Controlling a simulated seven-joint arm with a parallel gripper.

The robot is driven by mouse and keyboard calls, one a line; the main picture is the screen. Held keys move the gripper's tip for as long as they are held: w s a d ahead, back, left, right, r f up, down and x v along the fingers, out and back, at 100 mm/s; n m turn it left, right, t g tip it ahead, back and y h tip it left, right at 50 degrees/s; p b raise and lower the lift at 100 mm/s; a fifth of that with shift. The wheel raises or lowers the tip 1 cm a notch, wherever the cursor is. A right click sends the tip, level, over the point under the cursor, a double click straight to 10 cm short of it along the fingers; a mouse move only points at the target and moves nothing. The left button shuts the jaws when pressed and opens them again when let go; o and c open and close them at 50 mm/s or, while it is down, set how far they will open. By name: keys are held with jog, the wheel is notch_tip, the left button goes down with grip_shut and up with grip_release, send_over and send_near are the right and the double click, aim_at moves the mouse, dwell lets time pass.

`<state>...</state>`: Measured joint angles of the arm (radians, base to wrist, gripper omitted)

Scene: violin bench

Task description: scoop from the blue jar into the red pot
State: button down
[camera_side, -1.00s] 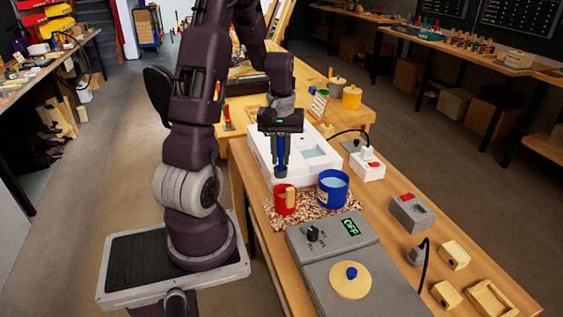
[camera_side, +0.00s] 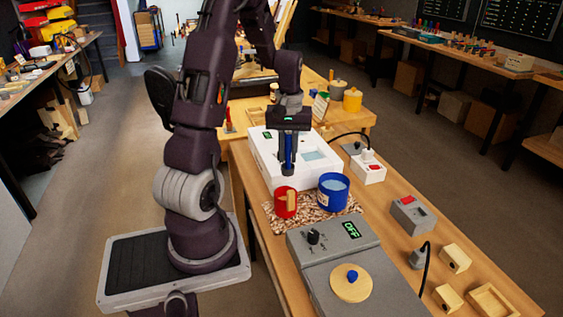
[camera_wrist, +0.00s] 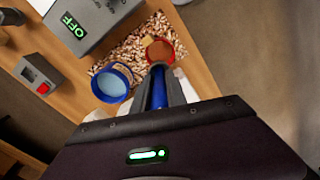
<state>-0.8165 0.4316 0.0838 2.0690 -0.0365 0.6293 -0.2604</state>
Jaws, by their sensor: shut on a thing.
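The blue jar (camera_side: 333,201) stands upright on a speckled mat, with pale blue contents showing at its open top. It is at the left in the wrist view (camera_wrist: 98,92). The red pot (camera_side: 279,206) stands just left of it, with a tan piece on its side. In the wrist view the pot (camera_wrist: 171,57) looks brownish inside. My gripper (camera_side: 287,168) points down above and behind the red pot, shut on a slim blue tool, seemingly the scoop (camera_wrist: 158,94). The tool's lower end is hidden, so I cannot tell whether it carries anything.
A white box (camera_side: 262,150) stands behind the mat (camera_side: 315,214). A grey unit (camera_side: 305,243) reading OFF, with a round wooden lid (camera_side: 350,285), is in front. A switch box (camera_side: 368,172) and a grey box with a red button (camera_side: 411,213) stand to the right.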

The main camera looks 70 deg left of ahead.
jog(key=w+d+r, duration=0.2)
jog(key=w, duration=1.2)
notch_tip(320, 180, down, 13)
jog(key=shift+f, duration=0.1)
jog(key=shift+w+a, duration=0.1)
notch_tip(320, 180, up, 14)
jog(key=shift+f, duration=0.15)
dwell(0.7)
